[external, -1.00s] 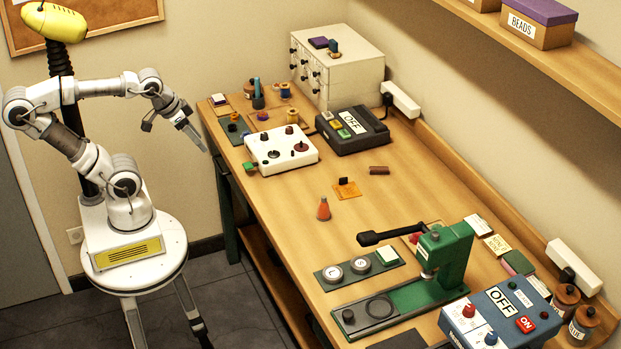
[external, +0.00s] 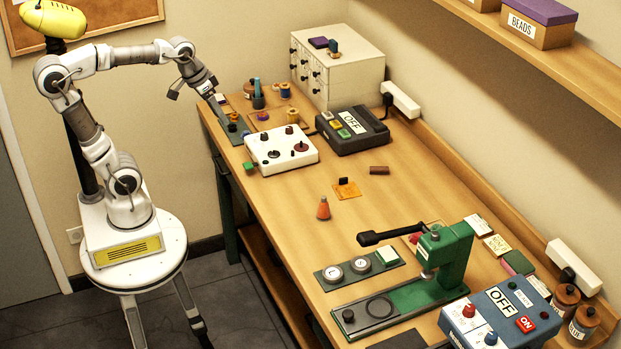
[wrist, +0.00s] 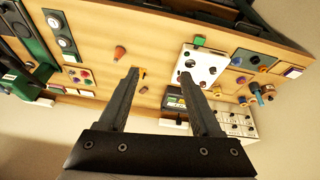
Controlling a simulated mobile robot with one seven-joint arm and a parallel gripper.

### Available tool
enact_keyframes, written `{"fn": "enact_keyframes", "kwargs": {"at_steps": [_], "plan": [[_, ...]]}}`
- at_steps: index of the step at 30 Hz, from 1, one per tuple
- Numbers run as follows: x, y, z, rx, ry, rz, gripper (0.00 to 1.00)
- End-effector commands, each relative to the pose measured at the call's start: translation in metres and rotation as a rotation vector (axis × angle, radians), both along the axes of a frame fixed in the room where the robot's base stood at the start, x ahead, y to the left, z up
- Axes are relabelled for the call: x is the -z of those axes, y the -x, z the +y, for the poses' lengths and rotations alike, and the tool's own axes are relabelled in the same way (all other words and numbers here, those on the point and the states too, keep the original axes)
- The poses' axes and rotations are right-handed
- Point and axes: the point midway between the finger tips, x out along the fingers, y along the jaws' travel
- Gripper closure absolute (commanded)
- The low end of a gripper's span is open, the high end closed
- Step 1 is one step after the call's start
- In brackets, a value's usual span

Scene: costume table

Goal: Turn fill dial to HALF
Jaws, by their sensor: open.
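A white box (external: 281,149) with small knobs and dark round parts sits near the far left end of the table; it also shows in the wrist view (wrist: 207,58). I cannot read any fill or HALF marking, so I cannot tell which knob is the fill dial. My gripper (external: 224,121) is raised near the table's left edge, left of the white box and apart from it. In the wrist view its fingers (wrist: 159,76) are spread and empty.
A black box (external: 352,131) marked OFF stands just right of the white box, with a drawer cabinet (external: 338,68) behind. Spools and small pots crowd the far left corner. A green press (external: 445,262) stands nearer. The table middle is mostly clear around an orange cone (external: 323,209).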

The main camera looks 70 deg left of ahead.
Motion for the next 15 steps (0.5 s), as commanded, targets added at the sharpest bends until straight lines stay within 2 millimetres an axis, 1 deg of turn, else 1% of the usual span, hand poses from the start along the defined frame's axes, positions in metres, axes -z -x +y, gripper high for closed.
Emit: {"fn": "enact_keyframes", "kwargs": {"at_steps": [1,7,11,15], "plan": [[-0.005,-0.016,0.009,-0.02,0.007,0.022,0.35],[-0.011,-0.07,0.049,-0.091,0.032,0.098,0.35],[-0.007,-0.103,0.079,-0.133,0.044,0.147,0.35],[0.004,-0.136,0.114,-0.177,0.049,0.2,0.35]]}}
